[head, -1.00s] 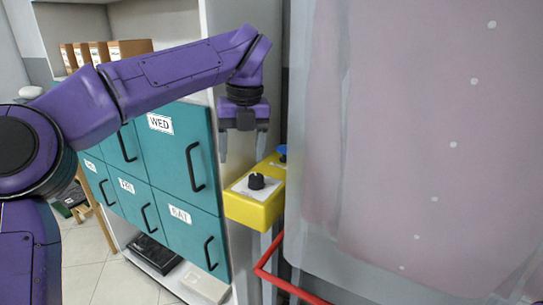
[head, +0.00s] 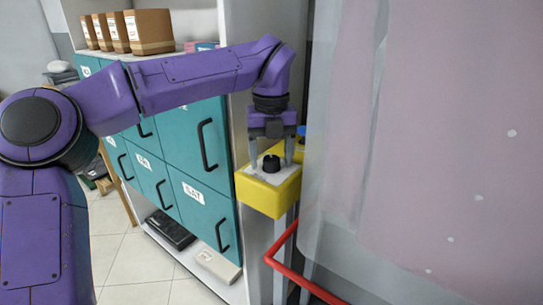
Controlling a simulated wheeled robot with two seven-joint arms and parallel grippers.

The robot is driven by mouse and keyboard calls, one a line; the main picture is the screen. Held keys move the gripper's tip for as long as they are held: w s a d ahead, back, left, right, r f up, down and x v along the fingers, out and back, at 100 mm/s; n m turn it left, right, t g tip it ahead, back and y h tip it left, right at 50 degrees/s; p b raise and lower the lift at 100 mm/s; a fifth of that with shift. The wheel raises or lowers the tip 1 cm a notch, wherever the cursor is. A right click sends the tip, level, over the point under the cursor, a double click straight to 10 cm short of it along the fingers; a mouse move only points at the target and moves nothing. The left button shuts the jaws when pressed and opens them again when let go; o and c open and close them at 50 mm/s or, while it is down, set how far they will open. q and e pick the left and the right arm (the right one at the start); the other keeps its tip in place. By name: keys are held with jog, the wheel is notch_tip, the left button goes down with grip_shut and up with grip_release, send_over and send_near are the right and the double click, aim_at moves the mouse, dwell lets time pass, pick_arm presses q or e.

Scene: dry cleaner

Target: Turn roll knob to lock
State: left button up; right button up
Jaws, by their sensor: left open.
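The black roll knob (head: 271,163) sits on a white plate on top of a yellow box (head: 262,196), which stands on a grey post. My left gripper (head: 271,168) points down over the box, with its two grey fingers apart on either side of the knob. I cannot tell whether the fingers touch the knob. A blue button (head: 301,130) shows behind the gripper, partly hidden. My right gripper is not in view.
A red rail (head: 290,272) runs beside the post. Teal lockers (head: 165,140) with black handles stand at left, with cardboard boxes (head: 148,31) on the shelf above. A translucent pink-grey curtain (head: 440,150) fills the right side.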

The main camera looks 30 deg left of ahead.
pick_arm(q)
jog(key=shift+w, duration=0.1)
jog(key=c, duration=1.1)
jog(key=shift+o, duration=0.2)
jog(key=shift+r+m+p, duration=0.15)
jog(key=shift+m+p, duration=0.85)
jog(key=shift+p, duration=0.05)
jog(key=m+p, duration=1.3)
jog(key=p, duration=0.2)
jog(key=shift+r+m, duration=0.1)
jog(key=shift+m, duration=0.3)
jog(key=shift+f+m+p, duration=0.2)
jog(key=shift+m+p, duration=0.9)
jog(key=shift+p, duration=0.15)
jog(key=o, duration=1.1)
jog(key=shift+c, duration=0.2)
